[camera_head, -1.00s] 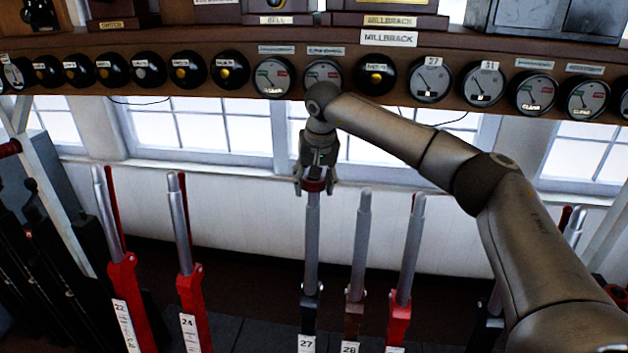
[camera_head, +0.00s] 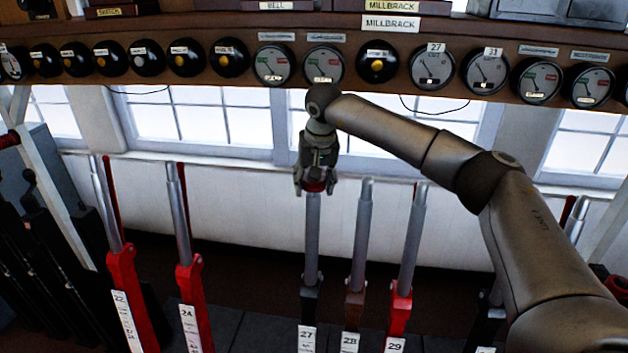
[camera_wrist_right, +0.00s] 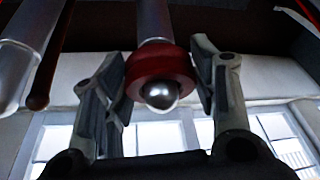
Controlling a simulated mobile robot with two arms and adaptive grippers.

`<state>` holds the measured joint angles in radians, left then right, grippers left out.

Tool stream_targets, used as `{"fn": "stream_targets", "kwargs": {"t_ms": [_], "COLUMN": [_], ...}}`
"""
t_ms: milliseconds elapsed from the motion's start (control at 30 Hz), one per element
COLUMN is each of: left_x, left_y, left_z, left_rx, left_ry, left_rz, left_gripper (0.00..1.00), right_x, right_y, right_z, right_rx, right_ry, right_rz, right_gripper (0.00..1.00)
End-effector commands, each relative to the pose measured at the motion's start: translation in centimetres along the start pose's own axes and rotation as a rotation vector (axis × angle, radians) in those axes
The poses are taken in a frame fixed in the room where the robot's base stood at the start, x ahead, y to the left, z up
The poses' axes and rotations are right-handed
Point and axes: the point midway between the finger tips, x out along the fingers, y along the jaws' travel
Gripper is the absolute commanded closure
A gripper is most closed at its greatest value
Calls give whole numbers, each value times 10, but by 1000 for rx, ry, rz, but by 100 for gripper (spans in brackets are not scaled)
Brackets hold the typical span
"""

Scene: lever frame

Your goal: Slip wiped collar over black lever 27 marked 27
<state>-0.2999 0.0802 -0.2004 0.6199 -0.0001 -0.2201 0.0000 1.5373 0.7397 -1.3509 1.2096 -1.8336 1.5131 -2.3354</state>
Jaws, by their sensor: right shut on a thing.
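Black lever 27 (camera_head: 312,230) stands upright with a bare silver handle, a dark lower part and a white 27 plate (camera_head: 306,338). The red collar (camera_wrist_right: 162,68) sits around the handle's top; the rounded lever tip (camera_wrist_right: 160,94) shows through its hole in the wrist view. My right gripper (camera_head: 315,184) is above the lever, pointing down, shut on the collar with a finger on each side. In the head view the collar shows as a thin red band (camera_head: 313,187) between the fingers. My left gripper is not in view.
Lever 28 (camera_head: 361,235) and red-based lever 29 (camera_head: 411,240) stand close on the right. Red levers 24 (camera_head: 190,285) and 22 (camera_head: 124,275) stand to the left, with a gap before 27. A shelf of dials (camera_head: 275,65) runs above, behind my right arm.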

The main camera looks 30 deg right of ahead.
Motion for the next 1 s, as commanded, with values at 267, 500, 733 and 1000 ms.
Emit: {"fn": "stream_targets", "kwargs": {"t_ms": [267,500,733,1000], "left_x": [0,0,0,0], "left_y": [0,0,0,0], "left_z": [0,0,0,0], "left_rx": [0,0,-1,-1], "left_ry": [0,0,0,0], "left_rz": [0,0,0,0], "left_gripper": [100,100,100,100], "right_x": [0,0,1,1], "right_y": [0,0,0,0], "right_z": [0,0,0,0], "right_rx": [1,1,1,1], "right_ry": [1,1,0,0], "right_rz": [0,0,0,0], "right_gripper": [45,21,18,18]}}
